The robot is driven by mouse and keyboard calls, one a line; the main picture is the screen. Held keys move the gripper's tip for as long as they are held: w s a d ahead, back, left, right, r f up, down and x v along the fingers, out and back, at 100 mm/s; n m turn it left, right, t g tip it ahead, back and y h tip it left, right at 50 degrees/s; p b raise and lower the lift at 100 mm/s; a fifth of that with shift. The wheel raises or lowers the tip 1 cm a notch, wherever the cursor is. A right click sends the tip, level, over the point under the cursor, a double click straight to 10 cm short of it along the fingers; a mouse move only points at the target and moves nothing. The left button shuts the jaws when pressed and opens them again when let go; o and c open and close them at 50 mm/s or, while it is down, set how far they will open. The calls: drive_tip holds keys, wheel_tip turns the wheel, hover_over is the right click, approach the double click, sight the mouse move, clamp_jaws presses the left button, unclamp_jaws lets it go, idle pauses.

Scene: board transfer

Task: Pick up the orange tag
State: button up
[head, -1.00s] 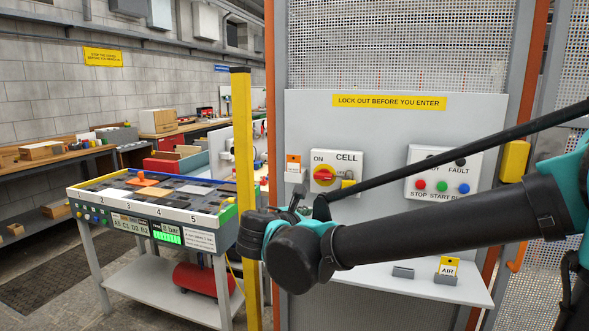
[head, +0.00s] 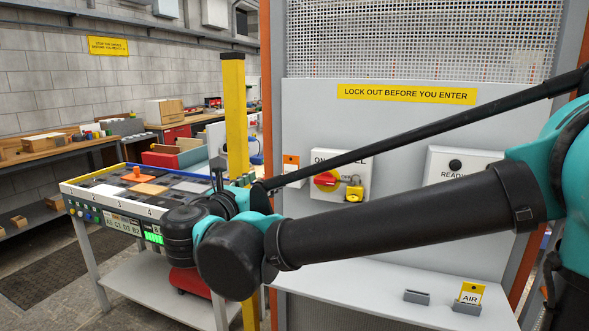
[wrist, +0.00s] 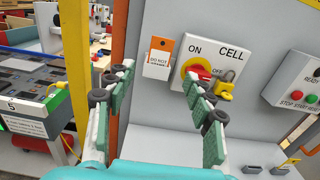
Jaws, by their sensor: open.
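The orange tag (wrist: 160,56) has an orange top and a white lower part with "DO NOT" text. It hangs on the grey panel just left of the ON/OFF switch. In the head view the tag (head: 291,161) is partly hidden by my arm. My gripper (wrist: 157,77) is open and empty, its green-padded fingers pointing at the panel. In the wrist view the tag appears between and beyond the fingertips, apart from them. In the head view my gripper (head: 238,183) is mostly hidden behind my wrist.
The red-and-yellow switch (wrist: 197,70) with a yellow padlock (wrist: 225,88) is right of the tag, close to my right finger in the picture. A yellow post (head: 235,110) stands left of the panel. A board table (head: 95,190) is at left. A shelf with an AIR tag (head: 470,296) lies below.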

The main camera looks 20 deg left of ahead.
approach(291, 163)
drive_tip(key=w, duration=0.5)
drive_tip(key=shift+a+r, duration=0.2)
drive_tip(key=shift+w+d+f, duration=0.1)
drive_tip(key=shift+w, duration=1.2)
drive_tip(key=shift+w+d+f, duration=0.1)
drive_tip(key=shift+w, duration=1.2)
drive_tip(key=c, duration=0.6)
